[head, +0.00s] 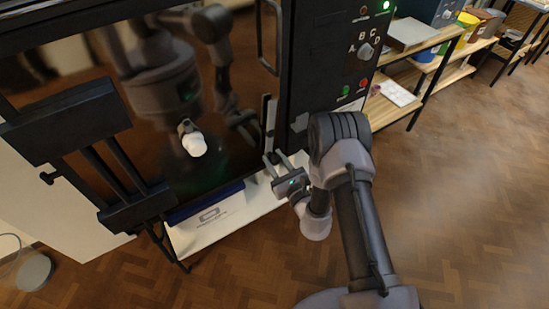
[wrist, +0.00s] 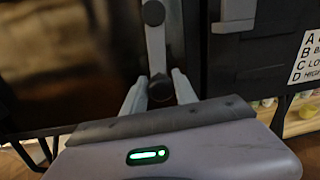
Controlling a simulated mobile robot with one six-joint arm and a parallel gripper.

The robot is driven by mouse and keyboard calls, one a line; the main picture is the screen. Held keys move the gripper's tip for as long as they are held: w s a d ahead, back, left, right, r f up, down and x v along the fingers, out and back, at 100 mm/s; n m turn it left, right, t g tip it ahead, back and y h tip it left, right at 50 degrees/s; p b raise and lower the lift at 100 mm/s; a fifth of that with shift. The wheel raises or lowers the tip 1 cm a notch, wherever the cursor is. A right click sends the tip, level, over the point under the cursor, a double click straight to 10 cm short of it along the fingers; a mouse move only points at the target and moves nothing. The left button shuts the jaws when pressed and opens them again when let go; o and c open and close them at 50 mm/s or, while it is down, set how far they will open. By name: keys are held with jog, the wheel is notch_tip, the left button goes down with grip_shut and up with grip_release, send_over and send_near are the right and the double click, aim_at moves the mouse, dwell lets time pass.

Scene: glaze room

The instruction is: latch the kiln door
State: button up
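The kiln door (head: 225,60) is a dark glossy panel at the left of the head view, with reflections on it. It looks closed or nearly so; I cannot tell if it sits flush. A grey upright latch lever (head: 270,117) is at its right edge, beside the control housing. In the wrist view the lever (wrist: 155,40) runs down to a dark round knob (wrist: 160,88). My gripper (head: 276,157) is at the lever's lower end. Its fingers (wrist: 158,88) are apart, one on each side of the knob; contact is not clear.
The kiln's control panel (head: 355,60) with a dial and lights is right of the door. A dark bracket (head: 75,120) stands at the left. A white ledge (head: 220,215) lies below the door. Shelves (head: 425,70) stand at the back right; the wooden floor (head: 470,210) at right is clear.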

grip_shut()
jog(key=shift+w, duration=0.1)
dwell(1.0)
